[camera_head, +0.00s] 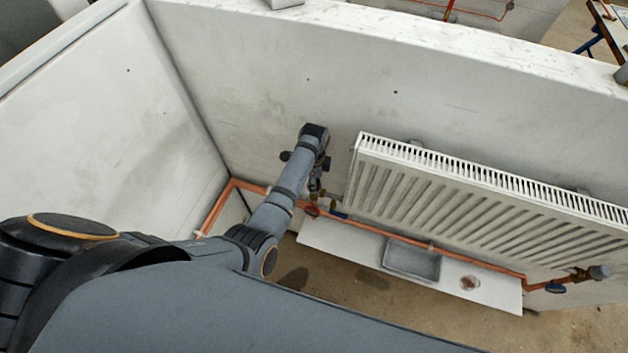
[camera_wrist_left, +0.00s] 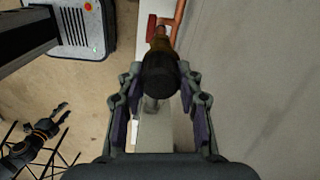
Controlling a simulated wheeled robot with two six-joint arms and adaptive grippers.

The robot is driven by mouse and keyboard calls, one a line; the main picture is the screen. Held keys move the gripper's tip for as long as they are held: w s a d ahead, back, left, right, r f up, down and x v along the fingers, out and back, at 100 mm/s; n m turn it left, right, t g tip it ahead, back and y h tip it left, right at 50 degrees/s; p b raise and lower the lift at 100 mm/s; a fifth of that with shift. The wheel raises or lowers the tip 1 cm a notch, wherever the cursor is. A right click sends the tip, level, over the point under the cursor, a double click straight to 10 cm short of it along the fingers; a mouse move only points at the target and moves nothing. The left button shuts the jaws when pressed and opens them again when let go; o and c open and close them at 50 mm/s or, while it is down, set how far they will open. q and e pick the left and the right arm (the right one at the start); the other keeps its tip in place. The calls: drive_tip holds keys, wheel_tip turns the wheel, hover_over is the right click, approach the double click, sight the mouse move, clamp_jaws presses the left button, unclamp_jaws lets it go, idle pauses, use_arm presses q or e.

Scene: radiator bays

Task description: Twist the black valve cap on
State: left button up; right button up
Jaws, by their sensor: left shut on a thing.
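The black valve cap (camera_wrist_left: 160,75) shows in the left wrist view, at the end of a brass valve (camera_wrist_left: 160,45) on the copper pipe. My left gripper (camera_wrist_left: 161,78) is shut on the cap, one finger on each side of it. In the head view, my left arm reaches to the lower left end of the white radiator (camera_head: 480,200). My left gripper (camera_head: 318,184) is there at the brass valve, partly hidden by its own wrist. I cannot make out the cap in this view.
A copper pipe (camera_head: 455,251) runs low along the wall below the radiator. A white board (camera_head: 340,240) under it carries a grey tray (camera_head: 411,261). Another valve with a blue handle (camera_head: 556,288) is at the radiator's right end. Walls stand behind and left.

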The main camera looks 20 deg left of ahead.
use_arm(q)
drive_tip(key=shift+s+f+p, duration=0.1)
drive_tip(key=shift+s+p, duration=0.05)
drive_tip(key=shift+p, duration=0.15)
drive_tip(key=m+p, duration=0.3)
drive_tip(key=m, duration=0.1)
drive_tip(key=shift+r, duration=0.2)
drive_tip(key=shift+f+m+p, duration=0.1)
drive_tip(key=shift+m+p, duration=0.25)
drive_tip(key=shift+m, duration=0.65)
drive_tip(key=shift+f+m, duration=0.25)
drive_tip(key=shift+m, duration=0.85)
drive_tip(key=m, duration=0.3)
drive_tip(key=shift+o, duration=0.4)
drive_tip(key=shift+a+m, duration=0.1)
drive_tip(key=shift+m, duration=0.4)
drive_tip(key=shift+s, duration=0.1)
